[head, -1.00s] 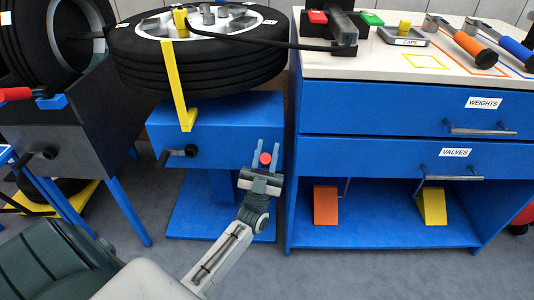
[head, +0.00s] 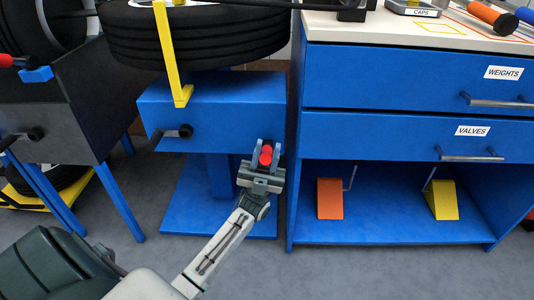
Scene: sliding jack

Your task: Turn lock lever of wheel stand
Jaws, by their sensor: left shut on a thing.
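The wheel stand (head: 225,100) is a blue box on a post and a flat base plate, with a big black tyre (head: 195,38) lying on top. A red lever (head: 266,154), which appears to be the lock lever, is at the right of the stand's front face. My left gripper (head: 265,153) points up the picture and is shut on the red lever, one finger on each side of it. The lever's root is hidden by the gripper. A black crank handle (head: 181,131) sticks out of the stand's front, left of the gripper. My right gripper is not in view.
A blue cabinet (head: 380,85) with two drawers stands close on the right, its side near my gripper. An orange chock (head: 329,198) and a yellow chock (head: 440,200) are on its lower shelf. A dark grey stand (head: 70,110) is on the left. A yellow arm (head: 170,60) hangs before the tyre.

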